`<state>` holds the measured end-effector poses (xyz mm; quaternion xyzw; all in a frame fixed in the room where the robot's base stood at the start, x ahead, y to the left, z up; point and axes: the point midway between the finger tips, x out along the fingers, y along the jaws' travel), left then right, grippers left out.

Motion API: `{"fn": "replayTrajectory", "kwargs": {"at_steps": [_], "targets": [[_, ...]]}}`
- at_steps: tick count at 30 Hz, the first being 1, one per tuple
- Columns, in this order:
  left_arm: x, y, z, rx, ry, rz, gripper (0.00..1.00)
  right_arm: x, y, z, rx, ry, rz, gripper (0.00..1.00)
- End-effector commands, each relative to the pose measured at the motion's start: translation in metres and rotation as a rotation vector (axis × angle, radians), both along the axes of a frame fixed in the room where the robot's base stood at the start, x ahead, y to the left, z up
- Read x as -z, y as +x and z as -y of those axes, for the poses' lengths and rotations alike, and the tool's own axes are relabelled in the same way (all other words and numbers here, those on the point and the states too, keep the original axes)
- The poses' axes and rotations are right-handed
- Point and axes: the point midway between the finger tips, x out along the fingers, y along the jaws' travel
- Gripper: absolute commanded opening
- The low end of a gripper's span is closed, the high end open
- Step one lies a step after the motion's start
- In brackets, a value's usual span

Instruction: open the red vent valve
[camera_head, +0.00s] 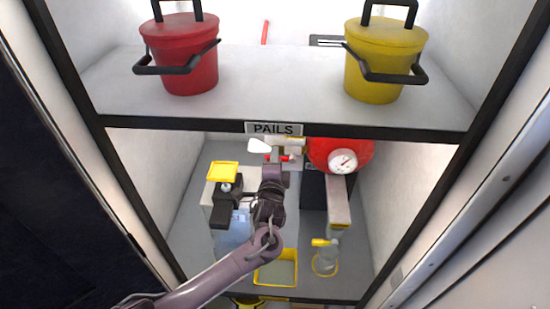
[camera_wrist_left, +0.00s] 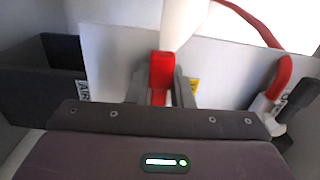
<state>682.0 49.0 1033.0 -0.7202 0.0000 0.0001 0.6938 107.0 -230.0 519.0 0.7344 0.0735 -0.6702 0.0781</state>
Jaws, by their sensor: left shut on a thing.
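My left gripper (camera_head: 275,168) reaches into the lower compartment, below the PAILS label. In the left wrist view its two fingers (camera_wrist_left: 160,92) are shut on a red valve handle (camera_wrist_left: 161,70), which stands upright between them beneath a white cylindrical part (camera_wrist_left: 184,22). In the head view a small red part (camera_head: 285,158) shows just beyond the gripper; the gripper hides most of the valve there. I cannot read a vent label on the held handle. My right gripper is in neither view.
A red tank with a white gauge (camera_head: 343,161) is close right of the gripper. A yellow-topped unit (camera_head: 222,171) stands left. A yellow-rimmed tray (camera_head: 275,282) and a glass jar (camera_head: 326,262) are below. The shelf edge (camera_head: 200,124) runs above, carrying red (camera_head: 183,60) and yellow (camera_head: 378,70) pails.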

Motion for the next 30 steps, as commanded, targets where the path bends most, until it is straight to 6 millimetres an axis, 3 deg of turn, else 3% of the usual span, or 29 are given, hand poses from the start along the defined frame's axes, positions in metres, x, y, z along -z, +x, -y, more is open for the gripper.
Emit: {"fn": "replayTrajectory", "kwargs": {"at_steps": [11, 12, 16, 25, 30], "targets": [[0.000, 0.000, 0.000, 0.001, 0.003, 0.001, 0.00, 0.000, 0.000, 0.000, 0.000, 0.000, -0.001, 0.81], [0.000, 0.000, 0.000, 0.001, 0.003, 0.001, 0.25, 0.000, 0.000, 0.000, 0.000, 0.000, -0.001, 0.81], [0.000, 0.000, 0.000, 0.001, 0.002, 0.001, 0.42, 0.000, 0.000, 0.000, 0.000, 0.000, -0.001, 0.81], [0.000, -0.001, 0.000, 0.001, 0.002, 0.000, 0.42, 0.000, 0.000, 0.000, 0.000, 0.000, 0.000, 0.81], [0.002, -0.017, 0.001, 0.002, 0.001, 0.000, 0.42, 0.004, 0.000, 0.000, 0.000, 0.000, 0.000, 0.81]]}}
